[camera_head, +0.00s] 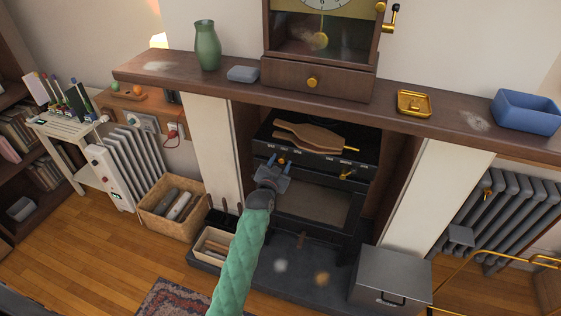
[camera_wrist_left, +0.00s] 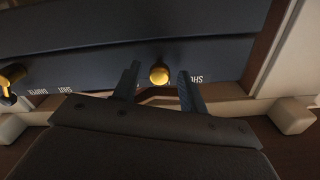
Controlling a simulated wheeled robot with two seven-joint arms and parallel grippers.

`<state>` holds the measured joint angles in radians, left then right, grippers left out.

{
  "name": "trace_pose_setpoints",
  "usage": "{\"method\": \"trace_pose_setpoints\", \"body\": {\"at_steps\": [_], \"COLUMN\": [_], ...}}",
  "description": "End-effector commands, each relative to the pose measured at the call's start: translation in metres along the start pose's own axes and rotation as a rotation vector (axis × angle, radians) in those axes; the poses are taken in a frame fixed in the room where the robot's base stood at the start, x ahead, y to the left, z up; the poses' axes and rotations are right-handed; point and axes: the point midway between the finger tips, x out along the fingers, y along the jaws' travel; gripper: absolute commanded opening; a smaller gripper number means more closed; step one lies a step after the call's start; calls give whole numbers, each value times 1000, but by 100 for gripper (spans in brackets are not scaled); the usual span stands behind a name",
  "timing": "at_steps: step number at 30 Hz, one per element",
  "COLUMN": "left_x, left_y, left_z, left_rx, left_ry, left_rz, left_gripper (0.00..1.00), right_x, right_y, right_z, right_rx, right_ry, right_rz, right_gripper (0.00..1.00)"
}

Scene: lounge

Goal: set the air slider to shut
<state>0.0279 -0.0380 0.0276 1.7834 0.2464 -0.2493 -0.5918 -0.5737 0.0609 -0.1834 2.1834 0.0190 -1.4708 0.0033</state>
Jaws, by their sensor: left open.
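The dark stove (camera_head: 313,205) stands in the fireplace, with a band of small labels along its front. The air slider's brass knob (camera_head: 281,162) is on the left part of this band. In the left wrist view the round brass knob (camera_wrist_left: 159,75) shows between the fingertips of my left gripper (camera_wrist_left: 157,86). The gripper (camera_head: 273,172) is open around the knob, with a gap on each side. The labels show upside down there; one at the far left seems to include "SHUT", and one beside the right finger is partly hidden. My right gripper is not in view.
A brass handle (camera_head: 347,174) is farther right on the stove front. The mantel (camera_head: 430,118) overhangs above. A metal box (camera_head: 391,280) stands on the hearth at right, and a basket (camera_head: 172,207) stands at left.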

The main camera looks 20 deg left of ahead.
Motion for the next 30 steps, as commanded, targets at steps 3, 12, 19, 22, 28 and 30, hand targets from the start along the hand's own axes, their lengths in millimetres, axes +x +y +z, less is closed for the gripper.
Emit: {"method": "trace_pose_setpoints", "body": {"at_steps": [3, 12, 19, 22, 28, 30], "left_x": [5, 5, 5, 5, 5, 5], "left_y": [0, 0, 0, 0, -13, -22], "left_z": [0, 0, 0, 0, 4, 7], "left_rx": [0, 0, 0, 0, 4, 5], "left_ry": [0, 0, 0, 0, 0, 0], "left_rz": [0, 0, 0, 0, 0, 0], "left_gripper": [43, 35, 0, 0, 0, 0], "right_x": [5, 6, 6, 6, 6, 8], "right_y": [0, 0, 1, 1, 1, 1], "right_z": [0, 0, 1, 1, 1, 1], "right_rx": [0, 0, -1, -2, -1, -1], "right_ry": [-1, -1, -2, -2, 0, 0], "right_rz": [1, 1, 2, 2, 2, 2], "right_gripper": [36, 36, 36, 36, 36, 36]}}
